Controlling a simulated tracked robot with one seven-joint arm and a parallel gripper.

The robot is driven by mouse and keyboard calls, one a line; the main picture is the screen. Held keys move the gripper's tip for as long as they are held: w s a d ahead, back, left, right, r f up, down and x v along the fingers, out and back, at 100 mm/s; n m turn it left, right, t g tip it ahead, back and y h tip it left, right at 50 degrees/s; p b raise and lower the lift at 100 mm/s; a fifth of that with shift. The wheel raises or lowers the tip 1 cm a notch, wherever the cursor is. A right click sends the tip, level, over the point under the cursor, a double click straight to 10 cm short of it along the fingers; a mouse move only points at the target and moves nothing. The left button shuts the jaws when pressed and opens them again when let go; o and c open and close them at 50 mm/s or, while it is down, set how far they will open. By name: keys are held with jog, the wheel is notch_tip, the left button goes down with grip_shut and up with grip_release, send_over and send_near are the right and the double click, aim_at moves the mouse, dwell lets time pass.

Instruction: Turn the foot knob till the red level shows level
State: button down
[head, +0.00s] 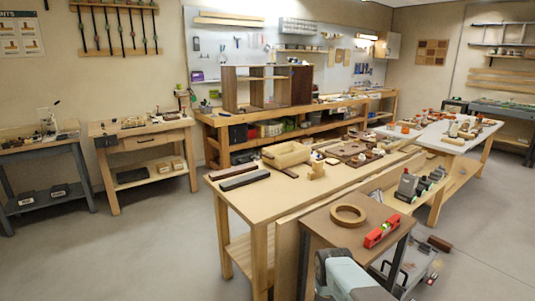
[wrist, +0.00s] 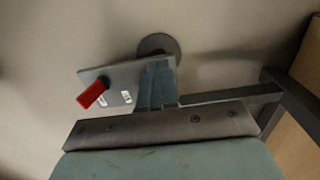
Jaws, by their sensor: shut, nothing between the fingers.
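The red level (head: 381,235) lies on the brown top of a small dark-legged table (head: 330,232) in the head view. It has a pale green vial; the bubble is too small to read. In the wrist view a round dark grey disc (wrist: 160,45), which looks like the foot knob, lies just beyond my gripper (wrist: 157,68). The teal fingers are together and empty. Their tips overlap the disc's lower edge in the picture; I cannot tell whether they touch it. The head view shows my arm at the bottom but not the fingers.
A wooden ring (head: 348,215) lies near the level. A grey plate (wrist: 122,88) with a red piece (wrist: 92,93) is left of the fingers in the wrist view. A dark grey bar (wrist: 235,95) runs on the right. A long workbench (head: 250,200) stands behind the small table.

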jog(key=shift+s+a, duration=0.1)
jog(key=shift+a, duration=0.1)
notch_tip(320, 180, up, 6)
dwell(0.5)
jog(key=s+d+f+n, duration=0.2)
jog(key=d+f+n, duration=0.1)
jog(key=f+n, duration=0.2)
jog(key=shift+f+n, duration=0.35)
jog(key=shift+n, duration=0.15)
dwell(0.8)
jog(key=shift+w, duration=0.15)
dwell(0.8)
jog(key=shift+a, duration=0.25)
